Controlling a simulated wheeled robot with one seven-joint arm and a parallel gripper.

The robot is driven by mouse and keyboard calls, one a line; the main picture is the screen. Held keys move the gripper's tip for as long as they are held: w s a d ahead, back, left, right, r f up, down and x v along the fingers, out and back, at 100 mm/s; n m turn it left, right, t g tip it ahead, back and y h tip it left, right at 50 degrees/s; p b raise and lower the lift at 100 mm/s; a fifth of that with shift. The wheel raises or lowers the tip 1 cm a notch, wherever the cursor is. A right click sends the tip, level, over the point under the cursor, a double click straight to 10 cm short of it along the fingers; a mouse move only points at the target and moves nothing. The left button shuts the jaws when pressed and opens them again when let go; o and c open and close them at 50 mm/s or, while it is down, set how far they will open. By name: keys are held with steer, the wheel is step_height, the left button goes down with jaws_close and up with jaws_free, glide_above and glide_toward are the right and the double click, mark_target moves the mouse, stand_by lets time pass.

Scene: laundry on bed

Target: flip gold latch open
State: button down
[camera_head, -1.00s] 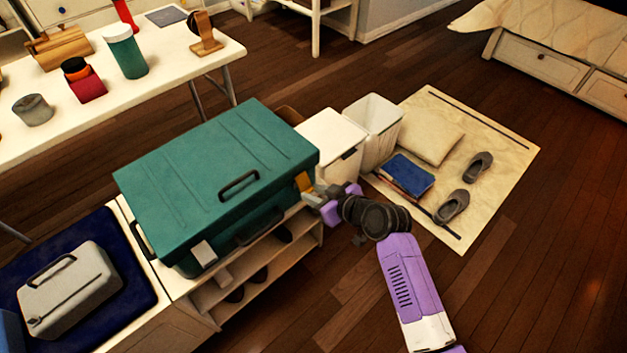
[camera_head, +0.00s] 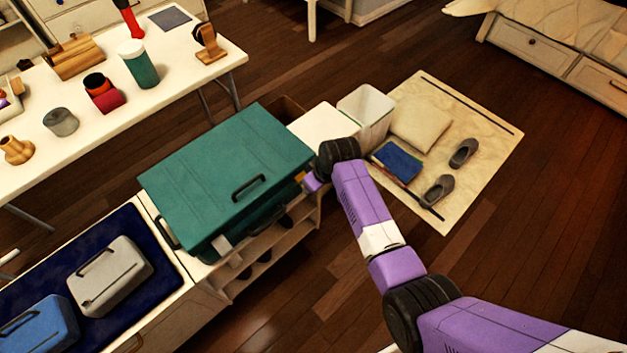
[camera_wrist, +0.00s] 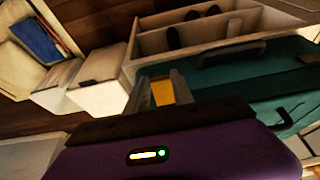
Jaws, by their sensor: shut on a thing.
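The teal case (camera_head: 225,180) lies on the low white shelf unit, with black handles on its top and sides. The gold latch (camera_head: 300,178) shows as a small sliver at the case's right end in the head view. In the wrist view the gold latch (camera_wrist: 162,92) sits between the two grey fingers of my gripper (camera_wrist: 163,88), which is shut on it. In the head view my gripper is mostly hidden behind my purple wrist. A pale tag (camera_head: 221,245) is on the front of the case.
White bins (camera_head: 365,118) stand just past the case's right end. A beige mat (camera_head: 480,145) with a cushion, blue cloth and shoes lies beyond. A grey case (camera_head: 110,275) and blue case (camera_head: 38,325) sit at the left. A white table (camera_head: 185,75) stands behind.

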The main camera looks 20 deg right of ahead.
steer(key=shift+w+r+g+h+p, duration=0.15)
steer(key=shift+r+g+h+p, duration=0.25)
steer(key=shift+g, duration=0.5)
steer(key=shift+r, duration=0.15)
steer(key=c, duration=1.1)
jaws_free()
steer(key=shift+s+d+r+p, duration=0.1)
steer(key=shift+s+r+p, duration=0.15)
steer(key=shift+r, duration=1.05)
steer(key=shift+s+r+p, duration=0.15)
steer(key=shift+r+p, duration=0.05)
steer(key=shift+r, duration=1.05)
steer(key=shift+s+d+r+p, duration=0.1)
steer(key=shift+s+r+p, duration=0.15)
steer(key=shift+r, duration=1.05)
steer(key=shift+w, duration=0.1)
